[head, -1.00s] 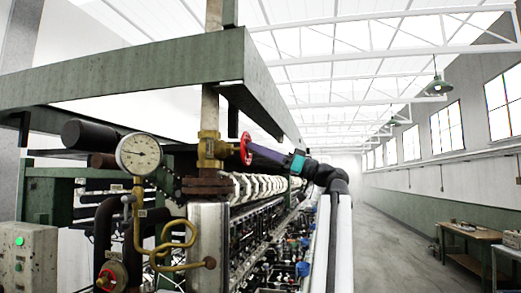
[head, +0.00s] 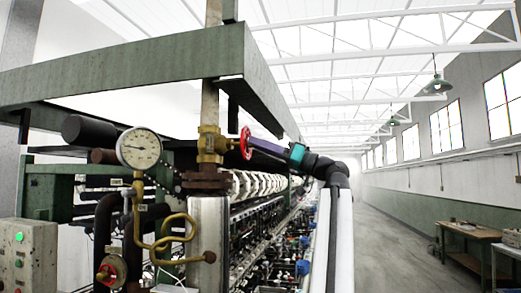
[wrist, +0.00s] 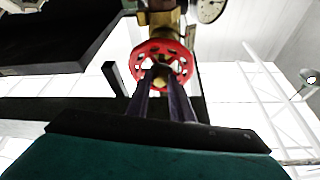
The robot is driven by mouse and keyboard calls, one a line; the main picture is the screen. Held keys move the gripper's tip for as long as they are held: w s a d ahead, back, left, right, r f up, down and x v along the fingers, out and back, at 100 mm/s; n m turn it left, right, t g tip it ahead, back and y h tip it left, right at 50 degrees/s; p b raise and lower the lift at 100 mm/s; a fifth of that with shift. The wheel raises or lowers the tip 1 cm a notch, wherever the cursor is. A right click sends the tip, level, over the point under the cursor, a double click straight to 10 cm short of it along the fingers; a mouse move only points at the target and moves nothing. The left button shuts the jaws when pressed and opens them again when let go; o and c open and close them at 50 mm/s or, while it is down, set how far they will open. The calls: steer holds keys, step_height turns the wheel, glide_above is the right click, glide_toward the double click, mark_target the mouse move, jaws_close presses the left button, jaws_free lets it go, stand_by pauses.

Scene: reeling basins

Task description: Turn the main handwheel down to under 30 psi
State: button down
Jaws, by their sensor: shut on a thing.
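The red handwheel (head: 246,143) sits on the right side of a brass valve (head: 211,144) on the vertical pipe. In the wrist view the handwheel (wrist: 184,50) faces me, with round holes around its rim. My gripper (head: 252,143) reaches it from the right; its two purple fingers (wrist: 160,78) are shut on the wheel near its hub and lower part. The fingers hide part of the wheel. A round white pressure gauge (head: 139,148) stands left of the valve; its numbers are too small to read. Part of it shows at the top of the wrist view (wrist: 209,8).
A green beam (head: 120,82) runs above the valve. Brass tubing (head: 176,234) and dark pipes lie below the gauge. A control box (head: 27,257) with a green light stands at lower left. The aisle (head: 395,235) at right is clear, with a wooden table (head: 475,236) beyond.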

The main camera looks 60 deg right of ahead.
steer(key=shift+m+h+b, duration=0.45)
steer(key=shift+m+h, duration=0.35)
steer(key=shift+m, duration=1)
steer(key=c, duration=1.6)
jaws_free()
steer(key=shift+s, duration=0.1)
steer(key=shift+o, duration=0.2)
steer(key=shift+s, duration=0.1)
steer(key=b+v, duration=0.5)
steer(key=v, duration=0.8)
steer(key=shift+s, duration=0.35)
